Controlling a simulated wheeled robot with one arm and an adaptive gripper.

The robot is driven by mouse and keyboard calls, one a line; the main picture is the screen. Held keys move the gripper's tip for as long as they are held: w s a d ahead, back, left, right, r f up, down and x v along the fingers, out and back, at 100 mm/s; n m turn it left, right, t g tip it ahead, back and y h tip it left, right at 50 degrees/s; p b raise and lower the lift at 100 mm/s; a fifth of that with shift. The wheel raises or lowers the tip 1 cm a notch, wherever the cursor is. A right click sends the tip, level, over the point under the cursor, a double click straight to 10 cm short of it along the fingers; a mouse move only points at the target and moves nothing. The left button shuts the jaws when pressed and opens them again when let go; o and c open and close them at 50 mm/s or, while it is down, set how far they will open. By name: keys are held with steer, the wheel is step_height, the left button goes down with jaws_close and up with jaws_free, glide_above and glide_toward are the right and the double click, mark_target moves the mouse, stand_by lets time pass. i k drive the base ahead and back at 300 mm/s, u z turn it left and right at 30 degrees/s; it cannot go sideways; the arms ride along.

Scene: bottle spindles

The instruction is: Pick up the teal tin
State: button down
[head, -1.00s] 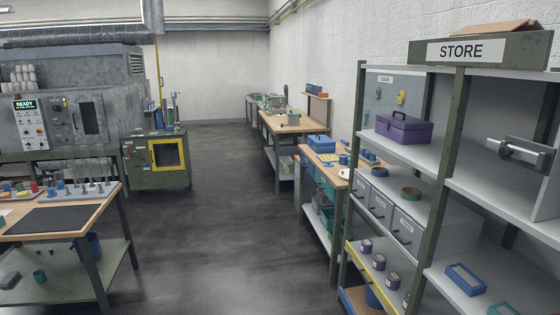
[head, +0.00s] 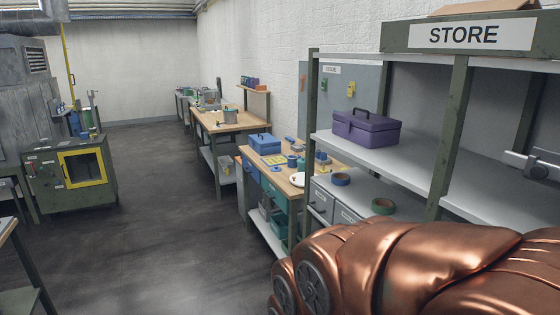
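I cannot make out a teal tin in the head view. My gripper is not in view. A large copper-coloured link of my arm fills the lower right and hides the lower shelves of the store rack (head: 448,140).
A workbench beyond the rack carries a blue box (head: 264,143) and small items, with teal drawers (head: 274,200) below. A green cabinet with a yellow-framed window (head: 83,167) stands at left. The dark floor (head: 150,235) between is clear.

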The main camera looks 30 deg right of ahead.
mark_target(301, 168)
steer(key=z, duration=0.45)
steer(key=i, duration=4)
steer(key=z, duration=0.65)
